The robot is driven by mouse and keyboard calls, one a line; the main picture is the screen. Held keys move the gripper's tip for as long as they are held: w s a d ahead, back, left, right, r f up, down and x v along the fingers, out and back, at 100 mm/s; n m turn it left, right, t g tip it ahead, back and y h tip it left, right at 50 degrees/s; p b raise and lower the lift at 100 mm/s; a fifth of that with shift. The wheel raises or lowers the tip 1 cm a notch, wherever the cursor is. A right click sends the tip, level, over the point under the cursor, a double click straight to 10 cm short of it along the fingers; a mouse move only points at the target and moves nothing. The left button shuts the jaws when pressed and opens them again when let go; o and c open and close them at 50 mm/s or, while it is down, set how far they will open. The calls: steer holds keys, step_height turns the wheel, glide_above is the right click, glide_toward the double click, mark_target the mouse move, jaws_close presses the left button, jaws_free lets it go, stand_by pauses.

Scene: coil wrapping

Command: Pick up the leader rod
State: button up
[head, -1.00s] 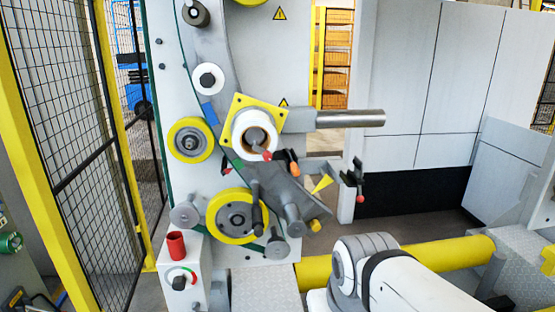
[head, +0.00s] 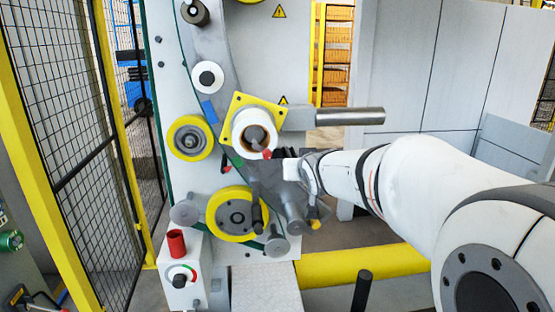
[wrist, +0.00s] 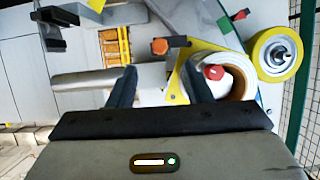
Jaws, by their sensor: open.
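No part is marked as the leader rod, and I cannot tell for sure which one it is. A grey rod with a red tip (head: 266,154) shows in front of the core of the white roll (head: 246,122). In the wrist view the red tip (wrist: 213,72) lies just right of my right finger, outside the gap. My gripper (head: 284,160) is at the machine face, right of and slightly below the roll. In the wrist view my gripper (wrist: 160,68) is open and nothing is visibly held. My arm hides the parts behind it.
A bare metal shaft (head: 350,116) sticks out to the right above my arm. A mesh fence (head: 70,110) closes the left side.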

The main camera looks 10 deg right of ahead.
steer(key=b+x, duration=0.2)
steer(key=x, duration=0.5)
steer(key=shift+w+a, duration=0.1)
steer(key=shift+w, duration=0.15)
steer(key=shift+r, duration=0.1)
jaws_close()
